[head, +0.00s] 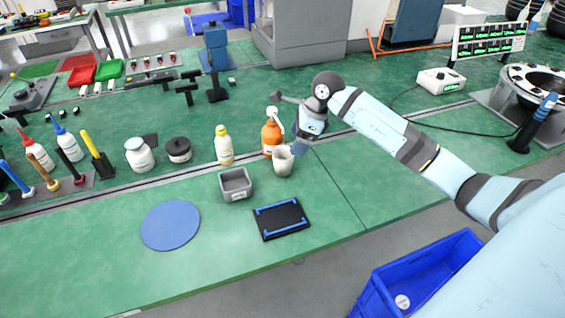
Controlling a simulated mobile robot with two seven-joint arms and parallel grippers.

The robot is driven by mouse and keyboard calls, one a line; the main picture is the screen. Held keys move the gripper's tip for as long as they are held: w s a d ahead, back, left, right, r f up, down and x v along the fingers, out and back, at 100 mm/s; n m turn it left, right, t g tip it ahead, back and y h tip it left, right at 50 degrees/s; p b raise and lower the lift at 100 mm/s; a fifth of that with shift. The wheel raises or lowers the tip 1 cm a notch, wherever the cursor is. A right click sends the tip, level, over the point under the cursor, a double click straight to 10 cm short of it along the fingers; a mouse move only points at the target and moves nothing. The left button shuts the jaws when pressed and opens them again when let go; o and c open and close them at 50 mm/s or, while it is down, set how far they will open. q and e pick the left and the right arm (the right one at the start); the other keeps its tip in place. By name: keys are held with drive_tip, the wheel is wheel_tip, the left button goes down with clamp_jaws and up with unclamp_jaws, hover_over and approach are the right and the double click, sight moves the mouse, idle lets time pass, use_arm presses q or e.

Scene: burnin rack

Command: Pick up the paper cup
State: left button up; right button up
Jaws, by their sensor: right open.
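A white paper cup (283,163) stands upright on the green bench, in front of an orange pump bottle (270,140). My right gripper (297,144) comes in from the right and is open, just above and behind the cup at its right side. Its fingers overlap the cup's upper right edge in the head view, and I cannot tell whether they touch it. My left gripper is not in view.
A grey bin (236,194) is at the cup's front left and a black tray with blue strips (281,229) in front. A yellow-white bottle (224,150) stands to the left. A blue mat (170,225) lies front left. Bench right of the cup is clear.

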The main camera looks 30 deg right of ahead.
sight(286, 153)
drive_tip(key=x, duration=0.2)
drive_tip(key=a+x, duration=0.1)
drive_tip(key=x, duration=0.2)
drive_tip(key=shift+w+a, duration=0.15)
drive_tip(key=shift+w, duration=0.05)
drive_tip(key=shift+f, duration=0.3)
drive_tip(key=shift+c, duration=0.2)
drive_tip(key=c, duration=0.6)
